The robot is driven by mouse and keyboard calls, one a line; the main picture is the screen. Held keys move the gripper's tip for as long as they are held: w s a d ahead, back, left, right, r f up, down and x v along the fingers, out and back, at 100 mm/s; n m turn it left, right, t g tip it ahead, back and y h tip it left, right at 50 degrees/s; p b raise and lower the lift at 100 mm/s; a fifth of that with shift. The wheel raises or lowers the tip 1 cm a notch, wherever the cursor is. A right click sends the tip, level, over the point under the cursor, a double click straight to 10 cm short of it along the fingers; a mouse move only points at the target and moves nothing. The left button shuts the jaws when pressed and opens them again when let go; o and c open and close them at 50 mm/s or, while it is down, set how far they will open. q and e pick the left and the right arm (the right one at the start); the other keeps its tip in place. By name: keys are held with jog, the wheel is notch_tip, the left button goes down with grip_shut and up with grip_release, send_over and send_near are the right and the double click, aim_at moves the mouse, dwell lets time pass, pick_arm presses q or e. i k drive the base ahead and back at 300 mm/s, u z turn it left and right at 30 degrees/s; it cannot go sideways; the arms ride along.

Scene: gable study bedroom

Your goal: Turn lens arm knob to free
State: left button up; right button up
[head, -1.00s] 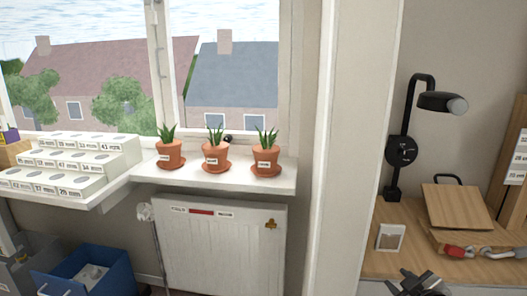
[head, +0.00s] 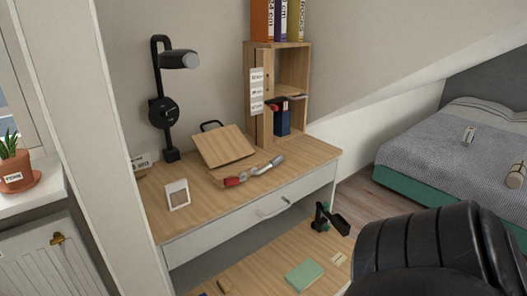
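The black lens arm (head: 157,65) stands upright at the back left of the wooden desk, in the head view. Its tube bends over at the top to a dark cylindrical head (head: 180,60) pointing right. A round black knob (head: 163,112) with small pale marks sits low on the upright, above a black foot. The marks are too small to read, so its setting cannot be told. Nothing touches the knob.
On the desk (head: 215,205) are a sloped wooden board (head: 223,146), a small white frame (head: 177,194) and a red-and-grey tool (head: 254,172). A wooden shelf unit (head: 306,75) stands behind.

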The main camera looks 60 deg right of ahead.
aim_at(325, 228)
jog(key=z, duration=4)
jog(key=i, duration=3.15)
jog(key=u, duration=4.05)
